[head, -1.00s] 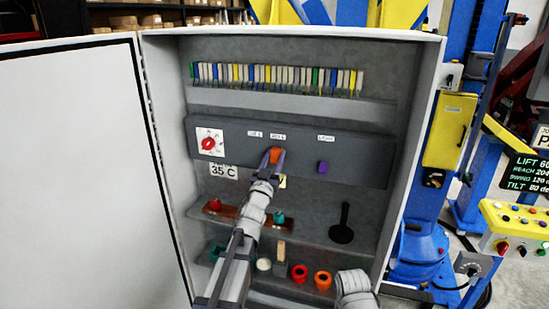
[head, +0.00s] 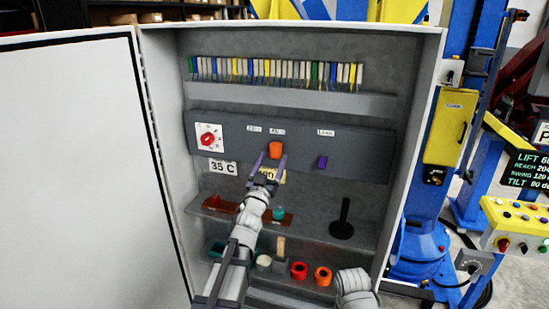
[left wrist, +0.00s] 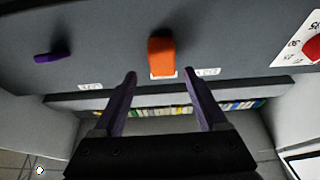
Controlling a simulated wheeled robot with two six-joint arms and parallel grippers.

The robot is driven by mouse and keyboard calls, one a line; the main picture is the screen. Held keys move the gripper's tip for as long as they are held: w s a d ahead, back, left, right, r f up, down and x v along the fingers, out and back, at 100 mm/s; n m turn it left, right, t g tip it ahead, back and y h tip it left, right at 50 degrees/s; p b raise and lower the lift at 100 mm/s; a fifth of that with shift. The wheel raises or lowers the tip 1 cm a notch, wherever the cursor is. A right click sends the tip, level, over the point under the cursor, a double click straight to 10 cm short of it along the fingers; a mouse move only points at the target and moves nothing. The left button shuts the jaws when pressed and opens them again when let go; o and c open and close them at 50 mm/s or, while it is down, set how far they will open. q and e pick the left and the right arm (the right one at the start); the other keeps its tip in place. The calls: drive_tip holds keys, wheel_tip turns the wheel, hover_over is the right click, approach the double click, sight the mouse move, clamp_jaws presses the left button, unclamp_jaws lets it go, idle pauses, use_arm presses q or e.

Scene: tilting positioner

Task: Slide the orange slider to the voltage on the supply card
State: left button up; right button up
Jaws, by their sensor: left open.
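The orange slider (head: 275,149) sits on the dark grey panel (head: 360,160) inside the cabinet, just below a small white label. It also shows in the left wrist view (left wrist: 161,54). My left gripper (head: 269,161) is open and empty, just below and in front of the slider. In the left wrist view its two fingers (left wrist: 160,85) stand apart, with the slider beyond and between them. A yellowish card (head: 271,176) below the panel is partly hidden by my gripper, so its text is not fully readable. My right gripper is not in view.
A purple slider (head: 322,162) is on the panel's right and a red dial (head: 208,139) on its left. A card reading 35 C (head: 222,167) hangs below the dial. A black upright handle (head: 342,222) stands on the shelf. The open door (head: 80,180) bounds the left.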

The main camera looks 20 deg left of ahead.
use_arm(q)
drive_tip(key=b+v, duration=0.1)
drive_tip(key=v, duration=0.3)
drive_tip(key=shift+f, duration=0.15)
drive_tip(key=s+d+f+g+y+b, duration=0.1)
drive_tip(key=s+d+f+g+b, duration=0.2)
drive_tip(key=f, duration=0.6)
drive_tip(key=s+d+f+g, duration=0.1)
drive_tip(key=d+f+g, duration=0.35)
drive_tip(key=f, duration=0.35)
drive_tip(key=s+d+f+g+y+b, duration=0.15)
drive_tip(key=f+g, duration=0.25)
drive_tip(key=f, duration=0.5)
drive_tip(key=s+d+f+m+g+b, duration=0.1)
drive_tip(key=s+d+f+g, duration=0.1)
drive_tip(key=s, duration=0.6)
drive_tip(key=s+d+f+m+g+b, duration=0.1)
drive_tip(key=s+d+f+g, duration=0.2)
drive_tip(key=s+f+g, duration=0.2)
drive_tip(key=s+d+f+m+g+b, duration=0.1)
drive_tip(key=s+d+f+g, duration=0.2)
drive_tip(key=s, duration=0.7)
wheel_tip(320, 180, down, 2)
drive_tip(key=shift+s+f+g+b, duration=0.15)
drive_tip(key=shift+s+g+b, duration=0.2)
drive_tip(key=shift+g, duration=0.2)
